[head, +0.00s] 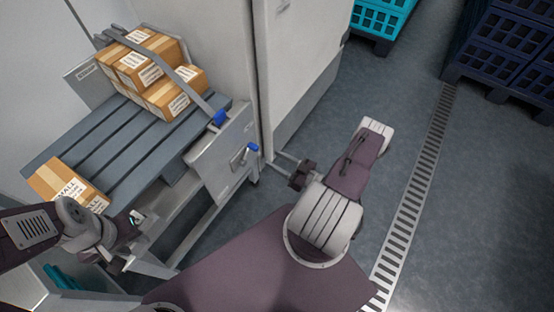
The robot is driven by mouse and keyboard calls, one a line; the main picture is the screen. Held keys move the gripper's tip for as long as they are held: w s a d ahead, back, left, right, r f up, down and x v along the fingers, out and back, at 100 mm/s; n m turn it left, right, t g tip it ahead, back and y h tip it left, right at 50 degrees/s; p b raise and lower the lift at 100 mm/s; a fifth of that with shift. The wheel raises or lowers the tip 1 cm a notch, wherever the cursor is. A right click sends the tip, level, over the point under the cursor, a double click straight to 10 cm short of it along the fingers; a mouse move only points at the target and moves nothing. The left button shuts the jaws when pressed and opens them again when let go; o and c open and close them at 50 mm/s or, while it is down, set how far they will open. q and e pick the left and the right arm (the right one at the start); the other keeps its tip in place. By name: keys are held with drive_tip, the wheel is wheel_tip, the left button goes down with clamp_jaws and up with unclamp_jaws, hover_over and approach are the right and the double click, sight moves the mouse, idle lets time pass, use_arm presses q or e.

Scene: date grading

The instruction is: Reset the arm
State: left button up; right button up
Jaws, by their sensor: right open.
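My right arm is folded beside my body at the centre right. Its gripper (284,163) points left toward the grey cabinet's lower edge, with its fingers apart and nothing between them. My left arm comes in from the lower left. Its gripper (136,222) is near the front of the slatted bench, just right of a cardboard box labelled SMALL (52,181). The left arm partly covers that box, and I cannot tell whether the left jaws are open or shut.
A slatted grey bench (125,135) carries several strapped cartons (140,66) at its far end. A metal panel with blue knobs (222,152) is at its right end. A grey cabinet (300,70), teal crate (382,18) and navy crates (505,50) stand behind.

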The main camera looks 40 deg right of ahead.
idle(0.4)
drive_tip(key=s+a+r+m+g+y, duration=0.1)
drive_tip(key=s+a+r+m+g, duration=0.2)
drive_tip(key=a+m+g, duration=0.5)
drive_tip(key=s+a+r+m+g, duration=0.1)
drive_tip(key=s+r+m+g, duration=0.35)
drive_tip(key=m, duration=0.75)
drive_tip(key=s+a+r+m+g+y, duration=0.1)
drive_tip(key=s+a+r+m+g, duration=0.1)
drive_tip(key=a+m+g, duration=0.65)
drive_tip(key=d+r+n+t+h+p, duration=0.2)
drive_tip(key=r+n+p, duration=0.6)
drive_tip(key=r, duration=0.4)
drive_tip(key=w+d+r+n+t+h+p, duration=0.1)
drive_tip(key=d+r+n+h+p, duration=0.1)
drive_tip(key=r+n+p, duration=0.6)
drive_tip(key=w+d+r+n+t+h+p, duration=0.1)
drive_tip(key=r+n+h+p, duration=0.3)
drive_tip(key=r+n+p, duration=0.5)
wheel_tip(320, 180, up, 7)
drive_tip(key=d+t+p, duration=0.1)
drive_tip(key=p, duration=0.2)
drive_tip(key=shift+f+t+h, duration=0.15)
drive_tip(key=shift+t+h, duration=0.15)
